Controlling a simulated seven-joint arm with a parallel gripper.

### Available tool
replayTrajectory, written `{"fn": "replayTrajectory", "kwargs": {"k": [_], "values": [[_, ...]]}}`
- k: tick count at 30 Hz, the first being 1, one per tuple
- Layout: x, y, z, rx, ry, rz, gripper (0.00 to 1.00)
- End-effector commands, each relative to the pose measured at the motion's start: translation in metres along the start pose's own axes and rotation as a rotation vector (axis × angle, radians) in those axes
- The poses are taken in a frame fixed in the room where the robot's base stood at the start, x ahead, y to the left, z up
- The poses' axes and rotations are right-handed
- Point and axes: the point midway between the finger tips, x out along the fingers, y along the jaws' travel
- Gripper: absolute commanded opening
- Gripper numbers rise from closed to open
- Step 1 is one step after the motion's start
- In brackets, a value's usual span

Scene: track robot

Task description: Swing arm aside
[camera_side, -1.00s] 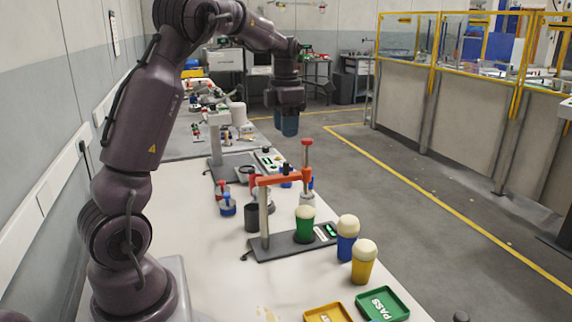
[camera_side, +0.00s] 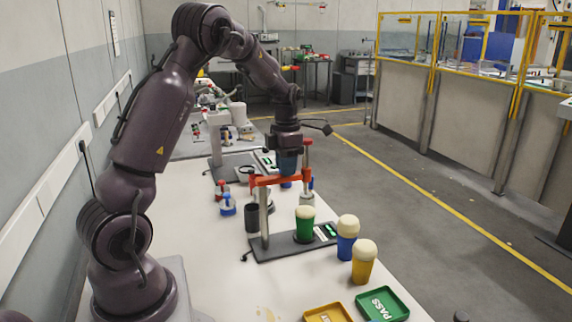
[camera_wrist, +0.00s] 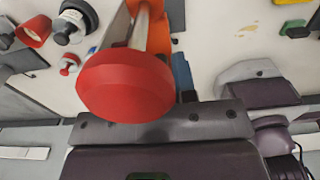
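The orange-red swing arm (camera_side: 270,181) spans the top of a grey post (camera_side: 264,215) on a dark base plate. A taller post with a red cap (camera_side: 308,142) stands at its right end. My gripper (camera_side: 287,168) points down, its blue fingers at the swing arm's right part, beside the red-capped post. Contact and finger gap cannot be made out. In the wrist view a large red cap (camera_wrist: 127,85) fills the middle, with part of the orange arm (camera_wrist: 160,35) behind it. A piece of blue finger (camera_wrist: 182,75) shows beside the cap; the rest is hidden.
A green cup (camera_side: 304,224) with a pale domed top stands on the base plate below the arm. A blue cup (camera_side: 347,238) and yellow cup (camera_side: 363,262) stand to its right. A black cup (camera_side: 251,218) and small red and blue pieces (camera_side: 227,204) are left. Trays (camera_side: 383,304) lie in front.

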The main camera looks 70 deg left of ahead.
Motion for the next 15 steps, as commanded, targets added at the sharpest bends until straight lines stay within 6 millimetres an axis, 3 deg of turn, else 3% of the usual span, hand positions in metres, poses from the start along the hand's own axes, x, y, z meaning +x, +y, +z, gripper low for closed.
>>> {"fn": "replayTrajectory", "kwargs": {"k": [1, 3, 15], "values": [[-0.0002, 0.0000, 0.0001, 0.000, 0.000, 0.000, 0.14], [-0.0003, 0.0000, 0.0001, 0.000, 0.000, 0.000, 0.00], [-0.0007, -0.0027, 0.0003, 0.037, 0.000, 0.000, 0.00]]}}
